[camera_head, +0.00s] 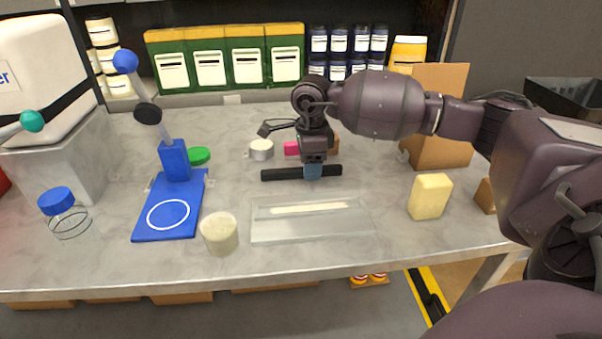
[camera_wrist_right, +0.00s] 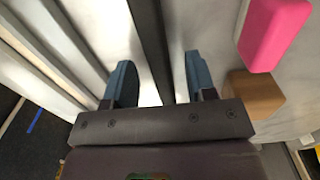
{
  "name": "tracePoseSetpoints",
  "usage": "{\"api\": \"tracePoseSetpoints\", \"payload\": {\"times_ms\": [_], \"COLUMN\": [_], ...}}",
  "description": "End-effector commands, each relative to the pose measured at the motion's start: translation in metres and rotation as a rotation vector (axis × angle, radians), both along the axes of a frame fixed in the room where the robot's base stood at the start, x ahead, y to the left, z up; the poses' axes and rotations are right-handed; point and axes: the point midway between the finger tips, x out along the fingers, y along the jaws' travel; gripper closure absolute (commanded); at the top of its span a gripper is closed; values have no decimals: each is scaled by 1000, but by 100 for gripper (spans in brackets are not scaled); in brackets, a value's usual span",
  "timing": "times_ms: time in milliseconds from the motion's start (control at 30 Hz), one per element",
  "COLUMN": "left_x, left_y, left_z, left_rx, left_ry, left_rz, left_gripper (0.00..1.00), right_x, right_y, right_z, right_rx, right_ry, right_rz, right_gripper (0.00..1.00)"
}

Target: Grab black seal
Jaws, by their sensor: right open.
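The black seal (camera_head: 276,175) is a long dark bar at the middle of the grey bench, behind a clear tray. My right gripper (camera_head: 313,171) points down over the middle of the bar, with a blue finger in front of it. In the right wrist view the seal (camera_wrist_right: 148,40) runs between the two open blue fingers of my right gripper (camera_wrist_right: 160,80). A gap shows on each side of the bar, so the fingers are around it but apart from it. My left gripper is in neither view.
The clear tray (camera_head: 270,228) holds a pale strip. A yellow block (camera_head: 430,196) stands right, a beige jar (camera_head: 219,234) and blue stand (camera_head: 150,226) left. A pink block (camera_wrist_right: 273,32) and brown block (camera_wrist_right: 253,96) lie close beside the right finger.

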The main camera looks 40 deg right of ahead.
Motion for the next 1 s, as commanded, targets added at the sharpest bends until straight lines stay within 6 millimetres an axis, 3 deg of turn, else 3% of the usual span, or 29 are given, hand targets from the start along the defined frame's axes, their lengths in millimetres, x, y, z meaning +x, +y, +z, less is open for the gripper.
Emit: {"api": "tracePoseSetpoints", "payload": {"times_ms": [233,567,833,1000], "left_x": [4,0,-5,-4], "left_y": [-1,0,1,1], "left_z": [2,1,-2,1], "left_rx": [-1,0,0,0], "left_ry": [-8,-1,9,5], "left_rz": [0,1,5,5], "left_gripper": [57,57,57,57], "right_x": [0,0,0,1], "right_y": [0,0,0,0], "right_z": [-2,-2,-1,14], "right_rx": [0,0,0,-1], "right_ry": [-2,-2,-2,-7], "right_rz": [0,0,0,0], "right_gripper": [49,100,100,100]}}
